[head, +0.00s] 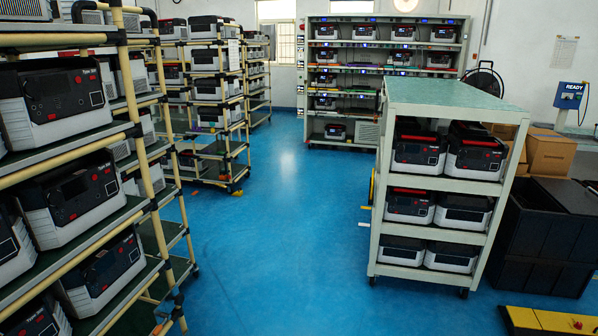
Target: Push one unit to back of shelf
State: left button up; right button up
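Several black, white and red power units stand on shelves in the head view. One unit (418,147) and another beside it (474,152) sit on the top shelf of a pale grey-green cart (440,183) at the right. More units, such as one marked Type 300 (55,98), stand on the near left rack (70,150), some close to its front edge. Further units (363,32) stand on the wide rack (390,18) at the back wall. Neither of my grippers is in view, so their state is hidden.
The blue floor (270,230) is clear between the left rack and the cart. Black bins (545,240) and cardboard boxes (550,152) stand right of the cart. A yellow and black platform (550,321) lies at the lower right. More racks (215,90) stand further back.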

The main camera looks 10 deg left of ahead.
aim_at(166, 162)
jog(key=i+l, duration=0.1)
jog(key=i, duration=0.8)
jog(key=i+l+z, duration=0.1)
jog(key=i, duration=0.8)
jog(key=i+j+u, duration=0.15)
jog(key=i+u, duration=0.2)
jog(key=i, duration=0.25)
jog(key=i+u, duration=0.35)
jog(key=i, duration=0.3)
jog(key=i+l+u, duration=0.15)
jog(key=i+u, duration=0.15)
jog(key=i, duration=0.3)
jog(key=i+z, duration=0.15)
jog(key=i, duration=0.85)
jog(key=i+j+z, duration=0.15)
jog(key=i, duration=0.9)
